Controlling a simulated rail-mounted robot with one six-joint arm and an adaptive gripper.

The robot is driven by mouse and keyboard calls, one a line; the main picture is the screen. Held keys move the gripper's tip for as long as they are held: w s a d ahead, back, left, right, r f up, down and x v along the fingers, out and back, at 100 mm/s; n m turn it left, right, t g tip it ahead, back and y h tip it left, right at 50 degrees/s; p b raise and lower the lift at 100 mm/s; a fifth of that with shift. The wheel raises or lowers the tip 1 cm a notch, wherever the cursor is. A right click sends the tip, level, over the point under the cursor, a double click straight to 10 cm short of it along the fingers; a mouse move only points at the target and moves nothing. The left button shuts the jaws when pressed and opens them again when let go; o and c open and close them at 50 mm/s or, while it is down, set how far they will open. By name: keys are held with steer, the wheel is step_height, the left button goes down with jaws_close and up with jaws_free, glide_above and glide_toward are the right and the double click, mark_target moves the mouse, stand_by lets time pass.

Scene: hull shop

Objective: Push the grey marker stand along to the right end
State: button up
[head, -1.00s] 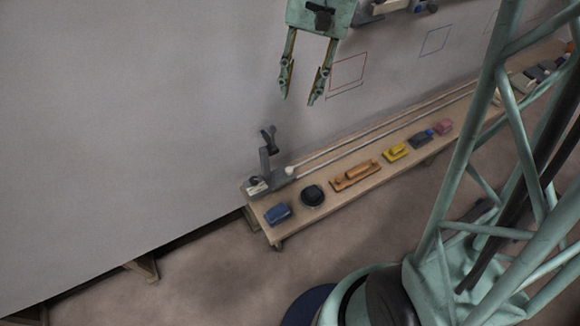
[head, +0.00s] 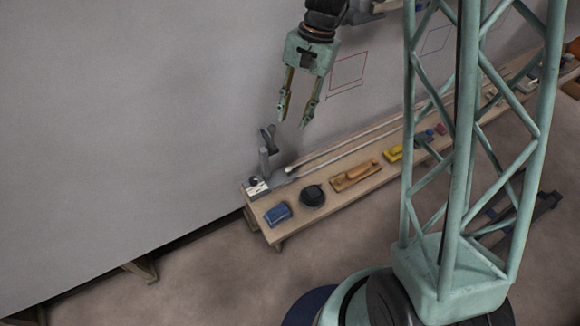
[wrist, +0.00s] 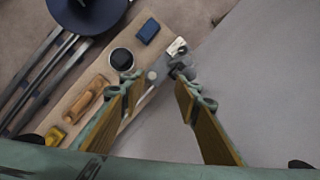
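The grey marker stand (head: 267,163) stands upright at the left end of the bench, by the near end of the pale rails. It has a dark clamp-like top. In the wrist view the stand (wrist: 181,66) shows near the tip of the right-hand finger, partly hidden by it. My gripper (head: 292,122) is open and empty, its fingers pointing down. In the head view it hangs above and to the right of the stand, apart from it. In the wrist view the gap between my fingertips (wrist: 162,82) lies over the rail's end.
The bench (head: 262,207) runs along the big grey hull panel (head: 130,120). On its front lie a blue block (head: 278,213), a black round pot (head: 312,196), an orange tool (head: 355,175) and a yellow block (head: 393,154). My lattice column hides part of the right side.

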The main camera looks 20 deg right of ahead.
mark_target(289, 169)
step_height(289, 169, down, 19)
steer(key=w+d+m+g+b, duration=0.1)
steer(key=m, duration=0.1)
steer(key=shift+w+r+m+y, duration=0.15)
steer(key=shift+w+m+y, duration=0.15)
steer(key=shift+w, duration=0.1)
stand_by(0.4)
steer(key=shift+b+x, duration=0.95)
steer(key=shift+x, duration=2.75)
steer(key=shift+s, duration=0.1)
steer(key=shift+c, duration=0.5)
jaws_close()
